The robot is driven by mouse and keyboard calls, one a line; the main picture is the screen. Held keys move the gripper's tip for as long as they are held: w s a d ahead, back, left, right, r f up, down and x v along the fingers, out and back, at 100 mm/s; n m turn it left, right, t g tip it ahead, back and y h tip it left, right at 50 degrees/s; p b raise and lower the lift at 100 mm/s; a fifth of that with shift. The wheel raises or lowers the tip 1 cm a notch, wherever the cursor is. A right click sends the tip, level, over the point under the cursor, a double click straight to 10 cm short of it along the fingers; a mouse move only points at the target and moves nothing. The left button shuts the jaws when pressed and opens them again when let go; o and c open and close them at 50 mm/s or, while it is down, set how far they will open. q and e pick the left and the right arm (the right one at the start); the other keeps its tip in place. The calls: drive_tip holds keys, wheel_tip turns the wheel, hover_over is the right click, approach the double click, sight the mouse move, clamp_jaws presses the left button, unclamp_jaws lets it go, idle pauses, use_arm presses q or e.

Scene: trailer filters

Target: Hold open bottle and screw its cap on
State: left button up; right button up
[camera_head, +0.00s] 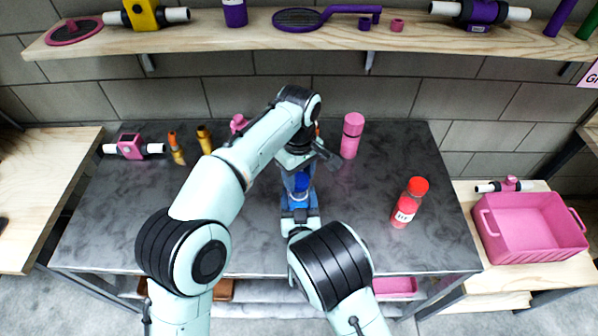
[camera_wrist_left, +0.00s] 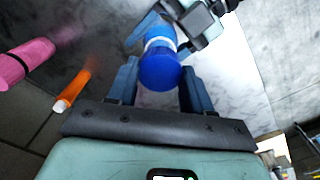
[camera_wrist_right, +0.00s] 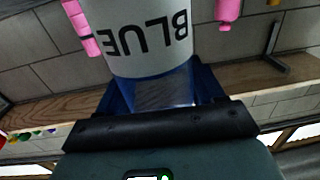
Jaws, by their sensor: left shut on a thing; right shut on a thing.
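A bottle with a white label reading BLUE (camera_wrist_right: 150,40) fills the upper middle of the right wrist view, its lettering upside down there. My right gripper (camera_wrist_right: 163,88) is shut on it; in the head view that gripper (camera_head: 298,206) is low over the middle of the table. The blue cap (camera_wrist_left: 160,70) sits between the fingers of my left gripper (camera_wrist_left: 158,88), which is shut on it. A white band (camera_wrist_left: 160,42) shows directly beyond the cap. In the head view the blue cap (camera_head: 301,183) is between the two grippers. How far it is threaded cannot be seen.
The dark table (camera_head: 350,230) holds a red-capped bottle (camera_head: 409,203) at right and a pink bottle (camera_head: 352,135) behind. Orange tools (camera_head: 176,148) and a pink-and-white part (camera_head: 132,147) lie at left. A pink crate (camera_head: 530,228) stands on the right side table. A wooden shelf (camera_head: 250,37) runs behind.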

sight(299, 180)
use_arm(q)
drive_tip(key=shift+f, duration=0.2)
idle(0.4)
drive_tip(key=shift+f, duration=0.75)
drive_tip(key=shift+f, duration=0.6)
